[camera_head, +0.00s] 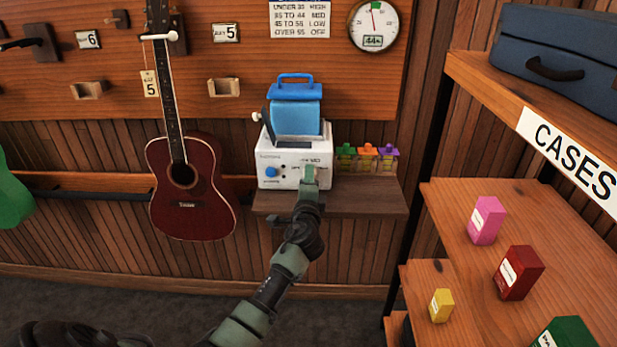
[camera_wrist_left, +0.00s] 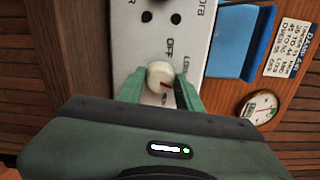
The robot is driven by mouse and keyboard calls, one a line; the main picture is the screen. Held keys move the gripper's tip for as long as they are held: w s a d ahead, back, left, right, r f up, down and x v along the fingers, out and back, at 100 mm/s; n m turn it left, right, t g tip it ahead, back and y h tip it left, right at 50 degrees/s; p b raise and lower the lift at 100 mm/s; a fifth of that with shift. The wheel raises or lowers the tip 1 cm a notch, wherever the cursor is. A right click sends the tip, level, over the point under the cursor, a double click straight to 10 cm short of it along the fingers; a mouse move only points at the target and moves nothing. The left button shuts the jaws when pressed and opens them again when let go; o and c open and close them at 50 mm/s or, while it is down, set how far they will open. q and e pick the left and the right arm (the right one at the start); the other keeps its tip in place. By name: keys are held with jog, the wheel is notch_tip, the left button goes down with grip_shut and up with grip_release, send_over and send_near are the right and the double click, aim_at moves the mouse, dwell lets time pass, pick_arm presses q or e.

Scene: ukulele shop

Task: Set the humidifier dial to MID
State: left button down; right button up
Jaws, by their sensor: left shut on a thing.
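The white humidifier (camera_head: 283,168) with a blue tank (camera_head: 295,112) stands on a small wooden wall shelf (camera_head: 370,197). Its front has a blue knob (camera_head: 270,172) on the left and the dial on the right, which my gripper hides in the head view. My left gripper (camera_head: 309,180) is at the front panel. In the left wrist view, its green fingers (camera_wrist_left: 160,84) are shut on the cream dial (camera_wrist_left: 159,72). A red mark shows on the dial's lower right. OFF and part of a label starting with L are readable beside it. My right gripper is out of view.
A humidity chart (camera_head: 300,17) and round gauge (camera_head: 374,24) hang above; the gauge display seems to read 44%. Small coloured items (camera_head: 367,157) stand right of the humidifier. A red ukulele (camera_head: 190,190) hangs left. Shelving with boxes (camera_head: 518,272) is on the right.

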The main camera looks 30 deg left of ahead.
pick_arm(q)
jog(key=shift+m, duration=0.6)
jog(key=c, duration=1)
grip_release()
jog(key=shift+o, duration=0.2)
jog(key=shift+s, duration=0.1)
jog(key=v, duration=0.7)
jog(key=shift+s+d, duration=0.2)
jog(key=shift+s, duration=0.1)
